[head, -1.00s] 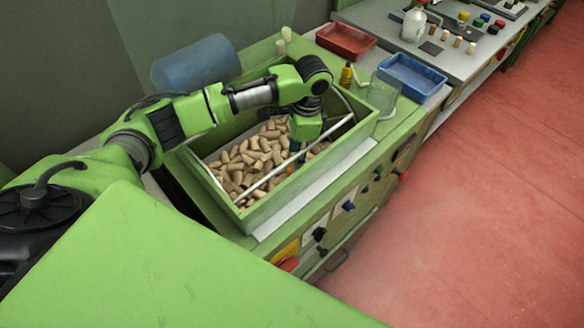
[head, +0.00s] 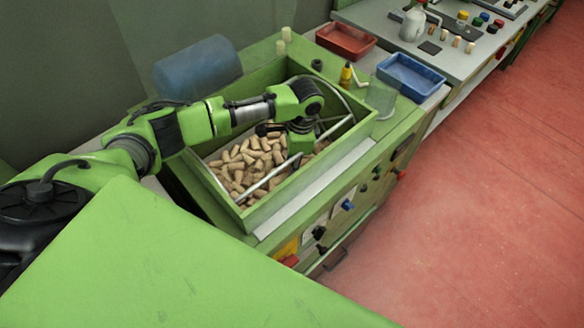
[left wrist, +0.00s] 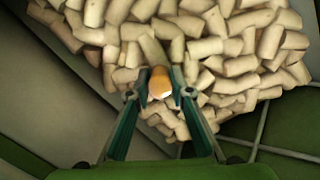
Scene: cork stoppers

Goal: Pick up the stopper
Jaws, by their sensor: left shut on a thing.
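Many tan cork stoppers (head: 243,160) lie heaped in a green wooden box (head: 215,205); the heap also fills the upper part of the left wrist view (left wrist: 205,50). My left gripper (head: 299,160) is over the right part of the box in the head view. In the left wrist view my left gripper (left wrist: 160,90) is shut on one stopper (left wrist: 160,80), more orange than the others, with a pale bright end towards the camera. In the head view the held stopper cannot be made out. My right gripper is not in view.
Pale metal rods (head: 265,184) cross the box. Behind it are a blue cylinder (head: 197,65), a red tray (head: 346,41), a blue tray (head: 411,76) and a small yellow bottle (head: 346,74). Knobs line the bench front. The red floor at right is clear.

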